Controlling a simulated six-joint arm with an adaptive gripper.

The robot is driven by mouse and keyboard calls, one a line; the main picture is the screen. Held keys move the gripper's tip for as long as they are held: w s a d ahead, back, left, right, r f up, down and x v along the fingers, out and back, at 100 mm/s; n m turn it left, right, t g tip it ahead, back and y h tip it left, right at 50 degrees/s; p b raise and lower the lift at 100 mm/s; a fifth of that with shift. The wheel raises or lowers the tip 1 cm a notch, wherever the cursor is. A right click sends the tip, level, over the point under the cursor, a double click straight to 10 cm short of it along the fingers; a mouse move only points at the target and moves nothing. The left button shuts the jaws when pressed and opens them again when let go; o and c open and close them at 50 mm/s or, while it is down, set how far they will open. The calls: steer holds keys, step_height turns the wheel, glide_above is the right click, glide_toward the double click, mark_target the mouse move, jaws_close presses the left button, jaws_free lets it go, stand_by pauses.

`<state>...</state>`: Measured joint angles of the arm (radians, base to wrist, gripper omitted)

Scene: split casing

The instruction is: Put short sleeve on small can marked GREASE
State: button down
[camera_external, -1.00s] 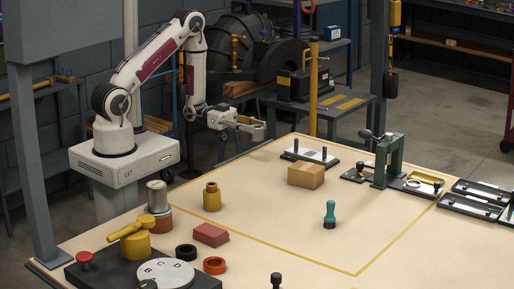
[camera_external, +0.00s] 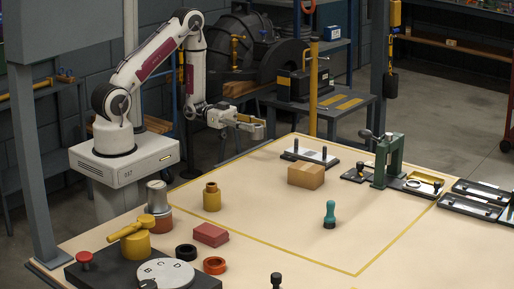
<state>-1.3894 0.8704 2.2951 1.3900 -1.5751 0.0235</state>
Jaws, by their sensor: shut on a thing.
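My gripper (camera_external: 257,129) hangs in the air beyond the back left edge of the table. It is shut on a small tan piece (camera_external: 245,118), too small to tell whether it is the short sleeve. A yellow-brown stepped cylinder (camera_external: 212,198) stands upright on the table, below and left of my gripper. A grey metal can (camera_external: 157,194) stands at the left, above a red-orange round piece (camera_external: 160,223). No GREASE marking can be read on any can from here, so I cannot tell which one is the small can.
A dark base with a lettered dial (camera_external: 165,274), a black ring (camera_external: 186,252), an orange ring (camera_external: 214,265) and a red block (camera_external: 210,234) fill the front left. A cardboard box (camera_external: 306,176), teal-handled tool (camera_external: 330,214) and green press (camera_external: 388,160) stand farther right. The table's middle is clear.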

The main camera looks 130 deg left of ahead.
steer(key=shift+w, duration=0.1)
steer(key=w+d+r+m+g+h, duration=0.1)
steer(key=w+d+r+m+h, duration=0.25)
steer(key=d, duration=0.55)
steer(key=w+d+r+m+g+h, duration=0.1)
steer(key=w+d+m+g+h, duration=0.1)
steer(key=w+d+h, duration=0.35)
steer(key=w+d+r+m+g+h, duration=0.1)
steer(key=w+d+r+m+h, duration=0.15)
steer(key=w+d, duration=0.6)
steer(key=s+d+r+m+g+h, duration=0.2)
steer(key=d+g, duration=0.3)
steer(key=d, duration=0.4)
steer(key=s+d+r+m+g+h, duration=0.2)
steer(key=s+d+r+m+g, duration=0.1)
steer(key=d, duration=0.7)
steer(key=s+d+r+m+g+h, duration=0.2)
steer(key=s+d+m+g, duration=0.2)
steer(key=d, duration=0.5)
steer(key=m+g, duration=0.1)
steer(key=g, duration=0.1)
steer(key=shift+s+d+r+g, duration=0.2)
steer(key=shift+s+d+g, duration=0.05)
steer(key=shift+s+g, duration=0.05)
steer(key=shift+f+h, duration=0.1)
steer(key=shift+h, duration=0.15)
steer(key=shift+f, duration=3.05)
